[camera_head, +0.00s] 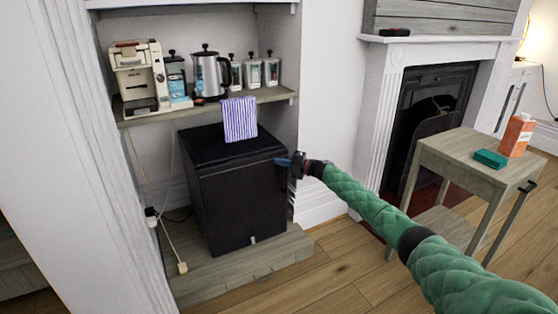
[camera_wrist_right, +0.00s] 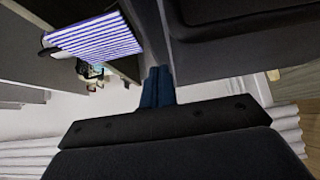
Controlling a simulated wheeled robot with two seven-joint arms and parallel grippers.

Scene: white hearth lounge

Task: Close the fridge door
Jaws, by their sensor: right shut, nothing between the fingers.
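The black fridge (camera_head: 238,200) stands on a low wooden plinth in the alcove, under the shelf. Its door looks flush or nearly flush with the body; I cannot tell whether a small gap remains. My right gripper (camera_head: 283,162) is at the upper right edge of the fridge front, with its blue fingers together and empty. In the right wrist view the shut fingers (camera_wrist_right: 158,76) point toward a dark fridge surface (camera_wrist_right: 240,45); whether they touch it is unclear. My left gripper is not in view.
A striped towel (camera_head: 240,119) hangs off the shelf (camera_head: 270,96) above the fridge; a coffee machine (camera_head: 138,75) and kettle (camera_head: 210,75) stand on it. A small side table (camera_head: 460,147) with a carton (camera_head: 517,135) is at right. Wooden floor lies in front of the plinth (camera_head: 240,265).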

